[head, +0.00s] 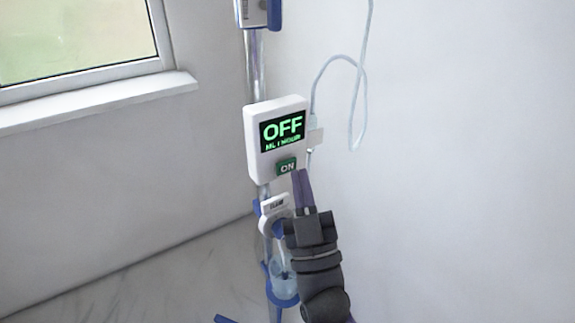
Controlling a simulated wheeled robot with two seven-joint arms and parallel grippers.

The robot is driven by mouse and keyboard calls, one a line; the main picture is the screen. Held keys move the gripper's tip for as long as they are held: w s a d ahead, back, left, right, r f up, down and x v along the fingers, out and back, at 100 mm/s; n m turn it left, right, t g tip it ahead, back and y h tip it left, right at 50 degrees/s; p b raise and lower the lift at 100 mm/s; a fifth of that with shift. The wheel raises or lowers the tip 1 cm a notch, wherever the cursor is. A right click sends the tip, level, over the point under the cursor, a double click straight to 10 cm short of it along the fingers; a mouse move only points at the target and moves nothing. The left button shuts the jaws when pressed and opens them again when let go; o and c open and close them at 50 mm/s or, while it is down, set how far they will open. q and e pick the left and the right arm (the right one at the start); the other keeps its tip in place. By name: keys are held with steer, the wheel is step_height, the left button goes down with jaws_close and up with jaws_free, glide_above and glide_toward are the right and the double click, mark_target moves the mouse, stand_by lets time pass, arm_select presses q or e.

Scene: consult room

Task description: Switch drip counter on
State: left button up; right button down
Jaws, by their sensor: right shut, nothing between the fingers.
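The drip counter (255,139) is a white box mounted on an upright pole in the middle of the head view. Its dark screen (283,131) reads "OFF" in green letters, with a smaller line below. A green button marked "ON" (286,166) sits under the screen. My right gripper (299,174) is shut and empty. Its tips are at the lower right of the button, very close to it; I cannot tell whether they touch. My left gripper is not in view.
The metal pole (256,70) carries a blue and white device (258,12) above and a white part marked "CLAMP" (273,205) below. A clear tube (365,75) loops at the right. A window sill (100,101) is at the left.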

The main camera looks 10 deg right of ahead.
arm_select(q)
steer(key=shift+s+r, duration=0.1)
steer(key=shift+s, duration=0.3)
arm_select(e)
steer(key=shift+w+a, duration=0.1)
steer(key=shift+w, duration=0.25)
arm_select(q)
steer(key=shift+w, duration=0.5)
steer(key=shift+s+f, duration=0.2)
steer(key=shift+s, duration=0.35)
arm_select(e)
steer(key=shift+w+a, duration=0.15)
steer(key=shift+w, duration=0.25)
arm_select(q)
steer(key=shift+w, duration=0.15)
arm_select(e)
steer(key=shift+s+r, duration=0.1)
steer(key=shift+s, duration=0.15)
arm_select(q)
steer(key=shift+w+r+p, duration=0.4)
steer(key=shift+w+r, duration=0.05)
arm_select(e)
steer(key=shift+s+d, duration=0.25)
steer(key=shift+s, duration=0.25)
